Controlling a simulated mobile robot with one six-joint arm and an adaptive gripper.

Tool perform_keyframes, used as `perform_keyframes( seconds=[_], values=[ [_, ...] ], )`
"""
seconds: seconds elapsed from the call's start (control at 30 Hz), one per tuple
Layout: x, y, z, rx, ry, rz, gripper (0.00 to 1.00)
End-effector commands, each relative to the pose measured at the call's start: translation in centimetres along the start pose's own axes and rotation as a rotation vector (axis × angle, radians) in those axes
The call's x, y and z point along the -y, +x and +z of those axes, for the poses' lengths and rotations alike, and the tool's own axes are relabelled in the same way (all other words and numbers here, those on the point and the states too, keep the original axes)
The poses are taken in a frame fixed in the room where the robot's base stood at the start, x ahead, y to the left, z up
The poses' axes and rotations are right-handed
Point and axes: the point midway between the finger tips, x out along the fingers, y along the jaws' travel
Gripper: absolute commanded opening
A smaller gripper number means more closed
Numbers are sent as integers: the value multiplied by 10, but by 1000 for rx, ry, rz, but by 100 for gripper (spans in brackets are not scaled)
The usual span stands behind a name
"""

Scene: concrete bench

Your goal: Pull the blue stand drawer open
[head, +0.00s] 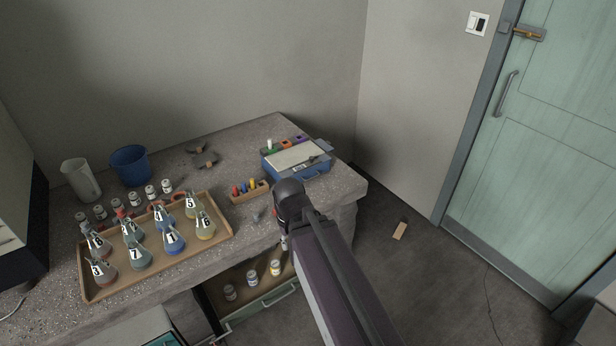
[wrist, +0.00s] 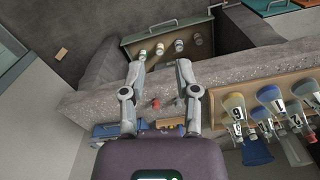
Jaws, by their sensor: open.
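The blue stand (head: 318,171) is a low blue box with a pale top, near the bench's right end in the head view. I cannot make out whether its drawer is open. In the wrist view, part of the blue stand (wrist: 103,131) shows behind my left finger; much of it is hidden. My gripper (wrist: 160,68) is open and empty, its two fingers apart over the bench edge, with the stand off to the left. In the head view my own arm hides most of the gripper, in front of the stand and apart from it.
A green-fronted bench drawer (head: 268,304) stands open below the edge, holding several vials. A wooden tray (head: 158,270) of numbered flasks is on the left. A peg rack (head: 250,196) stands beside the blue stand. A small red item (wrist: 155,103) lies on the bench. A wooden block (head: 399,231) lies on the floor.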

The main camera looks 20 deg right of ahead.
Motion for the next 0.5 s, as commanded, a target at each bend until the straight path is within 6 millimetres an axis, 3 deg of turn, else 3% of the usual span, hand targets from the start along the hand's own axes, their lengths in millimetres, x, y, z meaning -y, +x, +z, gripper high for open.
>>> perform_keyframes(
  seconds=[0.27, 0.5],
  values=[
    [0, 12, -11, -22, 20, -32, 46],
    [-2, 44, -48, -103, 92, -149, 46]
  ],
)
